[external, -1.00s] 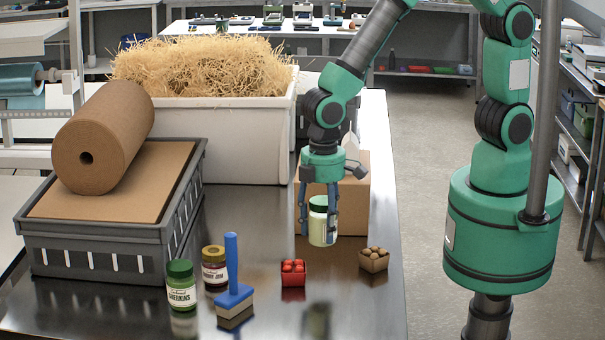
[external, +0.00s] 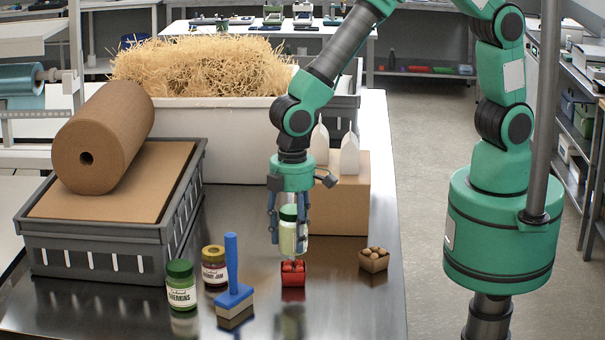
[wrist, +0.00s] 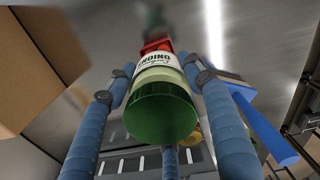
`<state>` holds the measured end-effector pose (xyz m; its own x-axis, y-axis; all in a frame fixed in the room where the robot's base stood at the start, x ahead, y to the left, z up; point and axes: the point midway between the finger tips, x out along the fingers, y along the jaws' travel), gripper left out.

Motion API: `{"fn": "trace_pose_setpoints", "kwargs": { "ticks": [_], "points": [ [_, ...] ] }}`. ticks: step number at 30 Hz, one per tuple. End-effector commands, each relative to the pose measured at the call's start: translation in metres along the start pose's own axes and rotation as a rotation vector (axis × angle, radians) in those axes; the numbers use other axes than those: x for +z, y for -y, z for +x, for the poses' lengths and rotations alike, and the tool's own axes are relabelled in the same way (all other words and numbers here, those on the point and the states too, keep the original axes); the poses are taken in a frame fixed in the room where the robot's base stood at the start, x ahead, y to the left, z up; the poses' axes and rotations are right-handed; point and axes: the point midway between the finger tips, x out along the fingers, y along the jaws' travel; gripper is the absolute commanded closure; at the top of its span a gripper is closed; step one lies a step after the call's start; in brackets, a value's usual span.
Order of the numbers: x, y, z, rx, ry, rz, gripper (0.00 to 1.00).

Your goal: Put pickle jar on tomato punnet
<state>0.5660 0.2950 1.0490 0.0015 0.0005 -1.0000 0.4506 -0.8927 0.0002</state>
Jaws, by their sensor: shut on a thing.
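The pickle jar (external: 288,232), pale with a dark green lid, is upright between the fingers of my gripper (external: 288,244), which is shut on it. The tomato punnet (external: 292,279), small and red with red tomatoes, stands on the steel table directly below the jar in the external view. The jar's base is very close over the tomatoes; I cannot tell if they touch. In the wrist view the jar's green lid (wrist: 163,112) and white label fill the middle, with my blue fingers around it. The punnet (wrist: 153,45) shows just beyond the label, mostly hidden by the jar.
A gherkins jar (external: 181,287), a dark jam jar (external: 214,268) and a blue-handled brush (external: 233,290) stand left of the punnet. A small brown punnet (external: 374,262) is to the right. A cardboard box (external: 345,200) stands behind. The table front is clear.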

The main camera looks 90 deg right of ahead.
Motion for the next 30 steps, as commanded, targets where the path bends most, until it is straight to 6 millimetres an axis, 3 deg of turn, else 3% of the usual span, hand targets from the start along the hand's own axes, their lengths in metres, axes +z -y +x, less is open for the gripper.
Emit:
{"fn": "trace_pose_setpoints", "kwargs": {
  "ticks": [10,25,26,28,30],
  "points": [
    [0.000,0.000,0.031,0.000,0.001,0.000,0.99],
    [0.000,0.000,0.037,0.000,-0.001,0.000,0.99],
    [0.001,0.000,0.037,0.000,0.000,0.000,0.42],
    [0.001,0.000,0.036,0.000,0.000,0.000,0.30],
    [0.001,0.000,0.036,0.000,0.000,0.000,0.30]
  ]
}}
